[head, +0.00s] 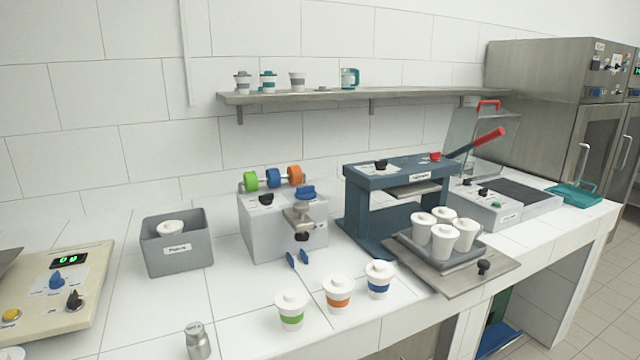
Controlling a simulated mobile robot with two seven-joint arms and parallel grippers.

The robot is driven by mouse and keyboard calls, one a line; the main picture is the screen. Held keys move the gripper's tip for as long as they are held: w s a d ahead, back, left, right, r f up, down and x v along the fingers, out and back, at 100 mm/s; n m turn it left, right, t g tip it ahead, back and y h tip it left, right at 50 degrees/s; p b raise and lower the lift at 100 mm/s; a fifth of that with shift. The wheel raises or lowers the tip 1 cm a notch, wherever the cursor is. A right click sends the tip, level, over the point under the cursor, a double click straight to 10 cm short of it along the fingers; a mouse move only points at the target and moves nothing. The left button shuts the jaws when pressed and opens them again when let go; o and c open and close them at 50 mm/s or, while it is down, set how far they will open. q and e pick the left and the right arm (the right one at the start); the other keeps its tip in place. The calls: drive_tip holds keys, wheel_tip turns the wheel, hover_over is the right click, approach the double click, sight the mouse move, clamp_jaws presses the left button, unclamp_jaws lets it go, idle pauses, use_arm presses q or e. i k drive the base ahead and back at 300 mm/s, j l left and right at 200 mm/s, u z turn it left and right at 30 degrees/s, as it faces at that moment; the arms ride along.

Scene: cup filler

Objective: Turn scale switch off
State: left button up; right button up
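The scale (85,285) is a cream box cut off by the left edge of the head view. Its green display (69,261) is lit. Below the display are a blue knob (56,280), a black knob (74,298) and a yellow button (11,315). Their labels are too small to read, so I cannot tell which is the switch. Part of a grey metal pan shows at the scale's left. Neither of my grippers is in view.
A grey bin (178,255) stands right of the scale. A metal shaker (198,341) stands near the front edge. Several lidded cups, a grey dispenser (270,228) and a blue press (375,205) are farther right. The counter between scale and bin is clear.

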sight(73, 302)
drive_tip(key=u, duration=1.35)
drive_tip(key=i+j+z, duration=0.15)
drive_tip(key=j, duration=0.2)
drive_tip(key=i+j+z, duration=0.2)
drive_tip(key=j, duration=0.15)
drive_tip(key=k, duration=0.1)
